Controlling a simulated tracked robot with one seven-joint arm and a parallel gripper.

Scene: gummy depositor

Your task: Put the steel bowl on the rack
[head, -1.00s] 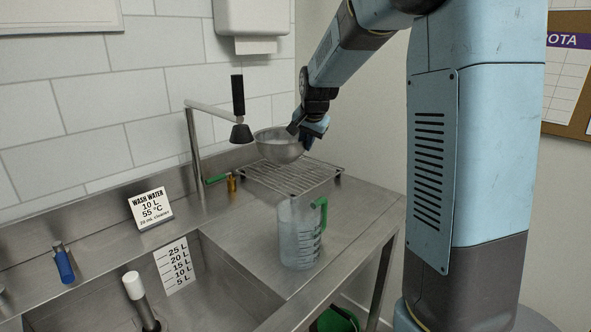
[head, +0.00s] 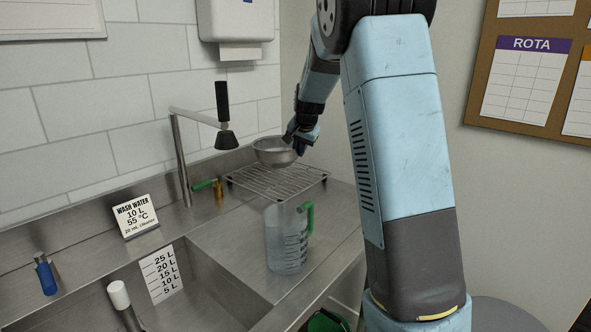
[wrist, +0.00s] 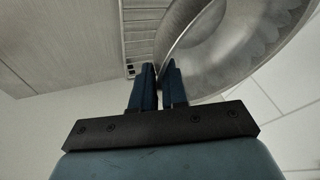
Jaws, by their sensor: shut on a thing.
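The steel bowl (head: 273,152) is upright, with its right rim in my gripper (head: 297,142). In the head view it appears over the back part of the wire rack (head: 290,187); I cannot tell whether its base touches the wires. In the wrist view my gripper's blue fingers (wrist: 158,80) are shut on the rim of the bowl (wrist: 225,45), which fills the upper right. A strip of the rack (wrist: 140,30) shows beside it.
A clear measuring jug (head: 286,245) with a green handle stands on the steel counter in front of the rack. The tap (head: 180,150) rises left of the rack, with its spray head near the bowl. The sink basin (head: 200,290) is at front left.

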